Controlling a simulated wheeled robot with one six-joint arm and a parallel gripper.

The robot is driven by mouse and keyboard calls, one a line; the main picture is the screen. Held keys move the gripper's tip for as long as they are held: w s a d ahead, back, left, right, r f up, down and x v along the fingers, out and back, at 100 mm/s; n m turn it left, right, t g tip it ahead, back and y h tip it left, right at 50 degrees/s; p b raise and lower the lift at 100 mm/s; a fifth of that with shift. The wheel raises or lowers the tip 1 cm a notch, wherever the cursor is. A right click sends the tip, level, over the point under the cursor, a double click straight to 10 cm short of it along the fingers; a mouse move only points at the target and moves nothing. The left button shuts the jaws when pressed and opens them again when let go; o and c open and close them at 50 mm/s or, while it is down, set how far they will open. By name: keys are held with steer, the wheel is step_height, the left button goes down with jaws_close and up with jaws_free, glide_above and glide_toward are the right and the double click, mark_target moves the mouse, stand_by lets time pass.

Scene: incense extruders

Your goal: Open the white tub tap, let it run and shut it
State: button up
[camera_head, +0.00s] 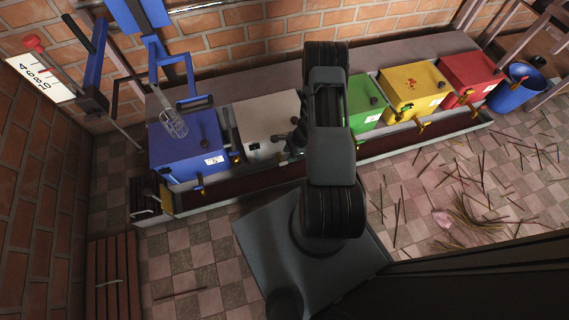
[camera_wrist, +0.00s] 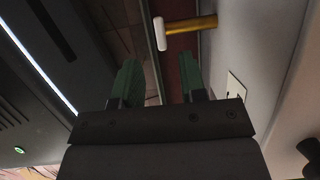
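The white tub (camera_head: 262,122) stands between the blue tub and the green tub in the head view, its right part hidden by my arm. In the wrist view its pale wall (camera_wrist: 246,50) fills the right side. A tap with a brass stem (camera_wrist: 192,24) and a white handle end (camera_wrist: 160,34) sticks out at the top of the wrist view. My gripper (camera_wrist: 158,78) has its two green fingers apart, with nothing between them. The tap lies beyond the fingertips, apart from them. No flow shows. In the head view my arm hides most of the gripper.
A blue tub (camera_head: 188,145) is to the left; green (camera_head: 363,104), yellow (camera_head: 410,90) and red (camera_head: 468,76) tubs are to the right. A long trough (camera_head: 415,147) runs along the front of the tubs. Thin sticks (camera_head: 400,210) litter the floor at right.

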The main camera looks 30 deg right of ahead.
mark_target(284, 163)
steer(key=shift+b+x, duration=1)
steer(key=shift+x, duration=2.2)
steer(key=shift+c, duration=0.4)
jaws_close()
